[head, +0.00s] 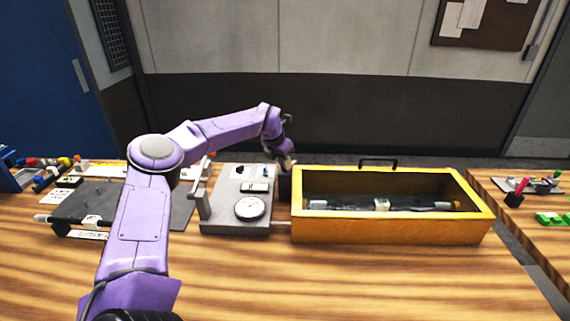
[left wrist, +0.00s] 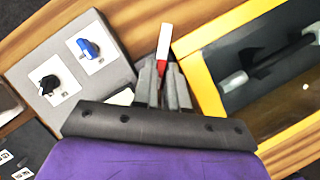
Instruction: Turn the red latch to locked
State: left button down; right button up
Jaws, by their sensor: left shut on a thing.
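The red latch (left wrist: 163,64) shows in the left wrist view as a red bar with a white end, pointing up between my fingers. My left gripper (left wrist: 163,82) is shut on it, and the fingers hide its lower part. In the head view my left gripper (head: 287,162) is at the gap between the grey panel and the yellow box, and I cannot make out the latch there. My right gripper is in neither view.
The grey panel (head: 225,217) carries a round gauge (head: 250,208), a blue knob (left wrist: 88,48) and a black knob (left wrist: 48,84). The open yellow box (head: 390,232) holds a dark part with white ends. The front of the wooden table (head: 350,285) is clear.

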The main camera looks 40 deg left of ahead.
pick_arm(q)
jog(key=m+h, duration=0.1)
jog(key=m, duration=0.2)
jog(key=shift+a+m, duration=0.15)
jog(key=shift+m, duration=0.15)
jog(key=shift+r+m+h, duration=0.1)
jog(key=shift+m+h, duration=0.4)
jog(key=shift+m, duration=0.4)
jog(key=shift+w+r+m+g+h, duration=0.1)
jog(key=shift+m+g+h, duration=0.3)
jog(key=shift+m, duration=0.8)
jog(key=shift+a+m+g+h+p, duration=0.1)
jog(key=shift+m+g+h+p, duration=0.2)
jog(key=shift+m+p, duration=0.6)
jog(key=shift+m, duration=0.3)
jog(key=c, duration=1.4)
grip_release()
jog(key=shift+c, duration=0.2)
